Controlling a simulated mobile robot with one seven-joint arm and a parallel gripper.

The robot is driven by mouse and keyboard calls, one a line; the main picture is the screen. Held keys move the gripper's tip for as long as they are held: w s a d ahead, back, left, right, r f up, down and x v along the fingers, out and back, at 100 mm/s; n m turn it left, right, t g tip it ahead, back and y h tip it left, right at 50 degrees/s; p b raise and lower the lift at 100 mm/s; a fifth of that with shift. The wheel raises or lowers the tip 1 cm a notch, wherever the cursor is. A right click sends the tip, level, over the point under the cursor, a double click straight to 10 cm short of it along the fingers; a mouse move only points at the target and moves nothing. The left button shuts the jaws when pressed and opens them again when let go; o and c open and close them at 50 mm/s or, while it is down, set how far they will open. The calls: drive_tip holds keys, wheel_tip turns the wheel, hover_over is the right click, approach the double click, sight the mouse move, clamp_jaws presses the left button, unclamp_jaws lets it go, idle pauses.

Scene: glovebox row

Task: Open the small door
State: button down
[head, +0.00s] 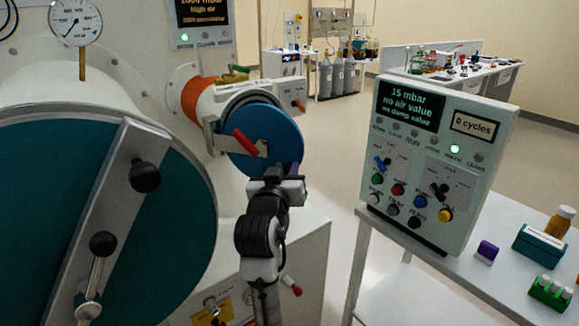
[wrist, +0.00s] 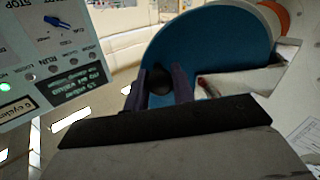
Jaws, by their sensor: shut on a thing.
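The small door (head: 278,135) is a round blue disc at the front end of a white and orange tube, in the middle of the head view. It fills the upper middle of the wrist view (wrist: 215,45). A red-gripped lever (head: 245,142) lies across its left side. My gripper (head: 277,176) is at the door's lower edge. In the wrist view its two fingers (wrist: 161,92) are shut around a dark round knob (wrist: 160,78) on the door's face. In the head view my gripper hides that knob. I cannot tell whether the door stands slightly ajar.
A large teal door (head: 40,200) with a metal bar and black knobs fills the left. A control panel (head: 437,165) with lit screens stands on a white table (head: 400,235) at right, holding small boxes and bottles. Open floor lies between the table and the small door.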

drive_tip(key=shift+s+a+m+g+h, duration=0.3)
drive_tip(key=shift+s+a+m+h, duration=0.4)
drive_tip(key=shift+s+h, duration=0.35)
drive_tip(key=c, duration=1.2)
unclamp_jaws()
drive_tip(key=b+v, duration=1)
drive_tip(key=v, duration=0.3)
drive_tip(key=shift+s+a+b, duration=0.2)
drive_tip(key=shift+s+b, duration=0.05)
drive_tip(key=shift+b, duration=0.1)
